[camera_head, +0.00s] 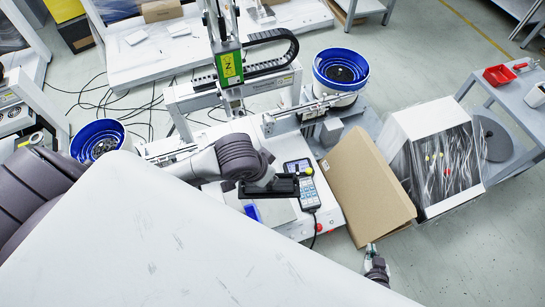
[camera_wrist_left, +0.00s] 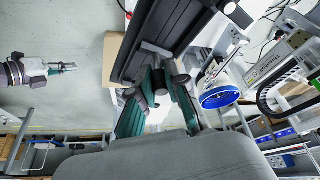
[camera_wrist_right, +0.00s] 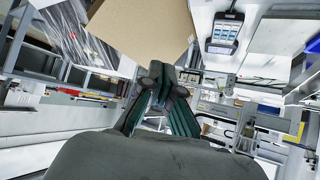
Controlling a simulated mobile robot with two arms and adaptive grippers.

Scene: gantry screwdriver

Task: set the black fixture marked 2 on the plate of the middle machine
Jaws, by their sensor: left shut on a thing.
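The black fixture (camera_head: 284,187) is a flat dark tray in the head view; no mark 2 is readable on it. My left gripper (camera_head: 264,180) is shut on it, and the fixture also fills the upper middle of the left wrist view (camera_wrist_left: 150,48). It appears held above the middle machine's grey plate (camera_head: 281,211), which it partly hides. I cannot tell the gap between them. My right gripper (camera_head: 371,251) is empty, its fingers together, low in the head view beside the cardboard box; its fingers also show in the right wrist view (camera_wrist_right: 161,72).
A handheld control pad (camera_head: 304,184) lies right of the plate. A cardboard box (camera_head: 365,187) and a white crate with wrapped contents (camera_head: 398,122) stand farther right. Blue-rimmed bowls (camera_head: 340,68) flank the machine. A large white surface covers the lower left.

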